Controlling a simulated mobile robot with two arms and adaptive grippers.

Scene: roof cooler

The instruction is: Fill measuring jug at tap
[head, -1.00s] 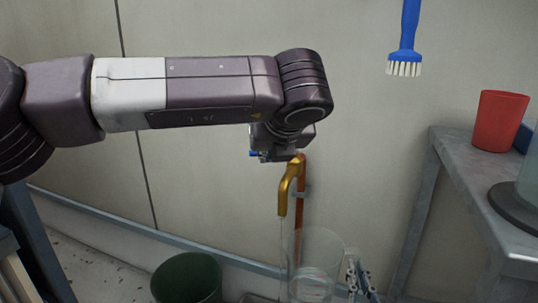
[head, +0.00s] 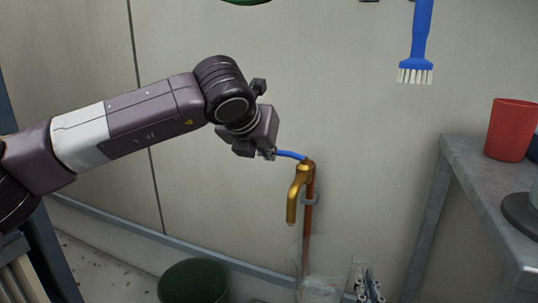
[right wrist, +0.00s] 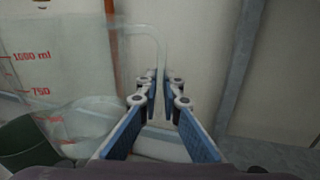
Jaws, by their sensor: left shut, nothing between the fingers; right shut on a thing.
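The brass tap (head: 299,193) is on a copper pipe by the wall, with its blue lever (head: 291,155) pointing left. My left gripper (head: 270,153) is shut and empty at the lever's left end; I cannot tell if they touch. No stream shows below the spout. The clear measuring jug (head: 322,268) is below the tap, its lower part cut off by the frame. In the right wrist view the jug (right wrist: 85,60) has red marks up to 1000 ml; its water level is hard to read. My right gripper (head: 367,284) is shut on its handle (right wrist: 162,50).
A dark green bucket (head: 193,283) stands on the floor left of the jug. A grey metal table (head: 480,180) at right holds a red cup (head: 510,130) and a dark round object (head: 524,213). A blue brush (head: 417,50) hangs on the wall above.

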